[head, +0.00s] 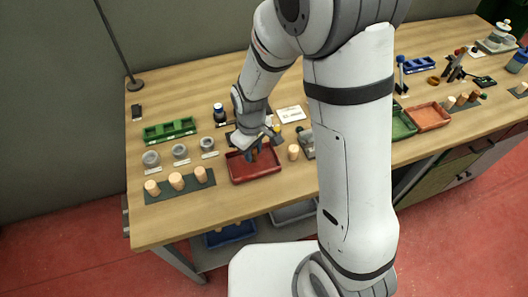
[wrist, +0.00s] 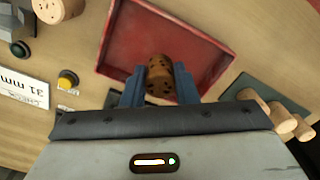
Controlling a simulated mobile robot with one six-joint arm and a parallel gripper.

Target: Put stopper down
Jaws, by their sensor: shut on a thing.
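My gripper (head: 255,153) is over the red tray (head: 262,177). In the wrist view its two blue fingers (wrist: 160,88) are shut on a brown cork stopper (wrist: 159,72) with dark spots. The stopper shows against the floor of the red tray (wrist: 112,38); I cannot tell whether it touches the floor. In the head view the held stopper is mostly hidden by my gripper.
Three pale stoppers (head: 176,181) stand on a dark green mat (head: 154,197) left of the tray. Another stopper (head: 293,152) stands close to the tray's right. Grey rings (head: 179,151) and a green rack (head: 170,130) lie behind the mat.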

